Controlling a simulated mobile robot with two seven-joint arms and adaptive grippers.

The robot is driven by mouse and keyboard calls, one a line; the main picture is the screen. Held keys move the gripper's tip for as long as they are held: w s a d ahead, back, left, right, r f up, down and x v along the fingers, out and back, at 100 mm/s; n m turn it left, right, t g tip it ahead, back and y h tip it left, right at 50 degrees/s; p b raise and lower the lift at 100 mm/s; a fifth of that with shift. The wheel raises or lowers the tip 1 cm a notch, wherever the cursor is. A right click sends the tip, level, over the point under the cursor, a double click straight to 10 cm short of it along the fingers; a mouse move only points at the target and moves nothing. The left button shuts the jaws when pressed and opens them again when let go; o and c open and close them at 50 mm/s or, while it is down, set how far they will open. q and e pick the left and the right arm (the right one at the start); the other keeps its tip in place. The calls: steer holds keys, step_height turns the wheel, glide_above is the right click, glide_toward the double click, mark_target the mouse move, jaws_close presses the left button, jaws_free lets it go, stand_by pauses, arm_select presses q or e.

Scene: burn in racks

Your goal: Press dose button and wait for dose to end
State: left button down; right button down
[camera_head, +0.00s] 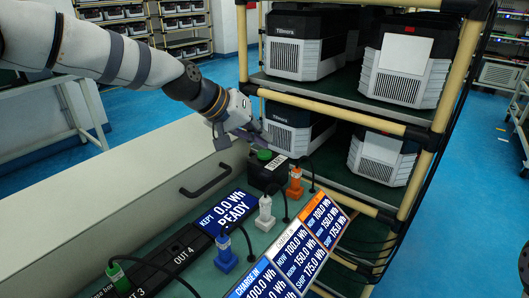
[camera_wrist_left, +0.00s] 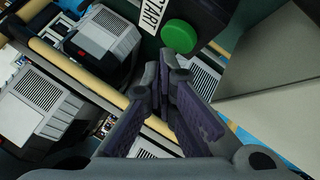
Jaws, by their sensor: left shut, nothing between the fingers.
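The dose button is a green round button (camera_head: 265,155) on top of a black box (camera_head: 268,172) with a white label; in the left wrist view the green button (camera_wrist_left: 179,37) is beside a label reading START (camera_wrist_left: 151,16). My left gripper (camera_head: 262,138) is shut and empty, just above and behind the button in the head view. In the left wrist view its fingertips (camera_wrist_left: 167,55) are close below the button; I cannot tell whether they touch it. A display (camera_head: 228,212) reads KEPT 0.0 Wh READY. My right gripper is not in view.
Orange (camera_head: 295,184), white (camera_head: 265,214) and blue (camera_head: 225,252) plugs with black cables stand on the bench near the box. Tilted panels (camera_head: 299,245) show Wh values. A rack with a tan post (camera_head: 453,90) holds white-and-black units (camera_head: 404,65) close behind. A drawer handle (camera_head: 207,183) juts out at left.

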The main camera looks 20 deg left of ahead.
mark_target(262, 151)
arm_select(q)
steer(key=shift+f, duration=0.25)
steer(key=shift+f, duration=0.4)
stand_by(0.7)
steer(key=shift+r, duration=0.8)
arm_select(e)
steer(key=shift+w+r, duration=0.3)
